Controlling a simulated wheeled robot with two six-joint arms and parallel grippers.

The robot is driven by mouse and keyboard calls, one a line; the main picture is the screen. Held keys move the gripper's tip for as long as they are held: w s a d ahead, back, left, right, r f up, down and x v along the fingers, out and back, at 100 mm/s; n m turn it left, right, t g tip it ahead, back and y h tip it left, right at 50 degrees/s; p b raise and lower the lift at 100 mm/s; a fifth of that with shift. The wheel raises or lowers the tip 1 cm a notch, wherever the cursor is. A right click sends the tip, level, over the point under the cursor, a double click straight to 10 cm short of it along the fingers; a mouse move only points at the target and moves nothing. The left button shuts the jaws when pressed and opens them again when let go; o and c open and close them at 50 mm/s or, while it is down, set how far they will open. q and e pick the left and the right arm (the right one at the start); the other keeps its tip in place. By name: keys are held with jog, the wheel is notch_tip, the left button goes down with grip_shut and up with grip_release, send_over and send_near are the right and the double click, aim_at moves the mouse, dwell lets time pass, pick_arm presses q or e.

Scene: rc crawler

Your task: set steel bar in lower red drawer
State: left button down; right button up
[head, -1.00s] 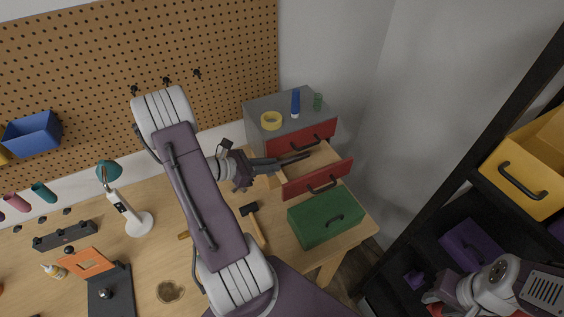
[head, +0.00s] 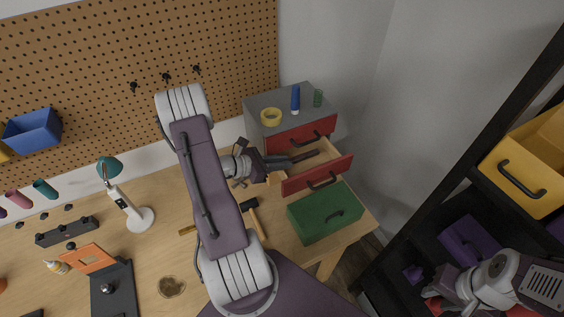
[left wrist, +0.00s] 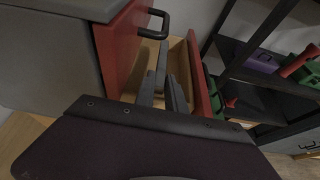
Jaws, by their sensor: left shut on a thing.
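The lower red drawer (head: 330,175) of the grey cabinet stands pulled open, and its pale wooden inside shows. In the left wrist view its red front (left wrist: 201,82) is at the right. My left gripper (head: 287,162) is over the open drawer, reaching in from the left side. It is shut on the dark, slim steel bar (head: 305,155), which extends to the right over the drawer. The fingers partly hide the bar in the left wrist view (left wrist: 162,60). My right gripper (head: 448,303) is low at the right by the dark shelf, its jaws unclear.
The upper red drawer (head: 296,134) is shut just above. Yellow tape (head: 271,117), a blue tube (head: 295,100) and a green coil (head: 318,98) are on the cabinet top. A green box (head: 325,213) stands in front of the drawer. A hammer (head: 254,214) lies on the bench.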

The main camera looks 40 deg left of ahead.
pick_arm(q)
jog(key=c, duration=1.4)
grip_release()
jog(key=shift+s, duration=0.15)
jog(key=shift+r+p, duration=0.35)
jog(key=shift+p, duration=0.1)
jog(key=shift+r+p, duration=0.6)
jog(key=shift+s+a+f+b, duration=0.15)
jog(key=shift+s+a+b, duration=0.35)
jog(key=shift+s+b, duration=0.2)
jog(key=b+v, duration=0.1)
jog(key=v, duration=0.9)
jog(key=shift+s+b, duration=0.1)
jog(key=shift+b, duration=0.2)
